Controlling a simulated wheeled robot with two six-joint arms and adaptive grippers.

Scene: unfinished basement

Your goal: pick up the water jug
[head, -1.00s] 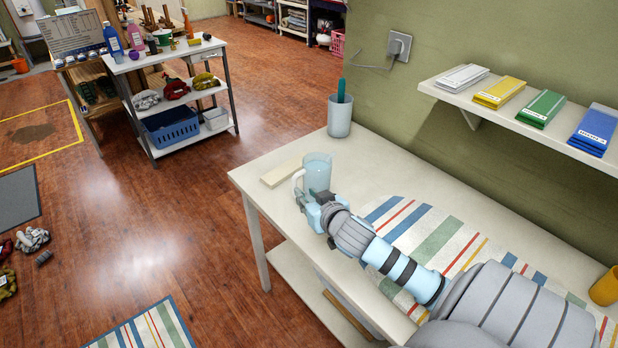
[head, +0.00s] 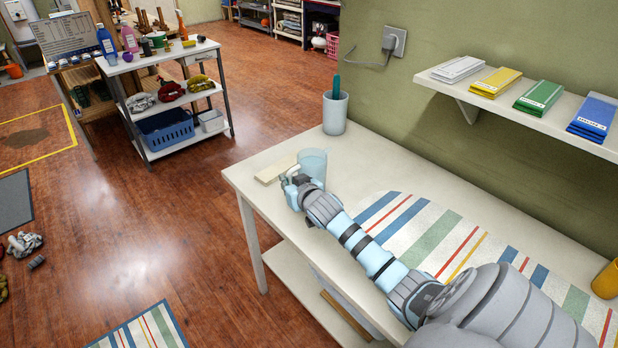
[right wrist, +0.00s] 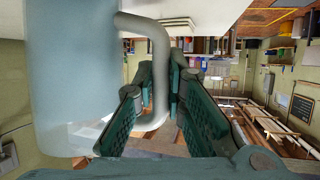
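The water jug (head: 313,163) is a translucent pale blue vessel standing upright on the white table (head: 262,200) near its far left end. My right gripper (head: 292,182) is at the jug's handle side and hides most of the handle in the head view. In the right wrist view the jug's body (right wrist: 72,75) fills the left side. Its grey handle (right wrist: 159,65) runs down between the two green-padded fingers of my right gripper (right wrist: 160,112). The fingers are spread apart, with visible gaps beside the handle. My left gripper is not in view.
A grey cup holding a teal item (head: 335,113) stands near the wall. A striped mat (head: 440,245) covers the table's middle. A wall shelf (head: 450,90) overhangs the right side.

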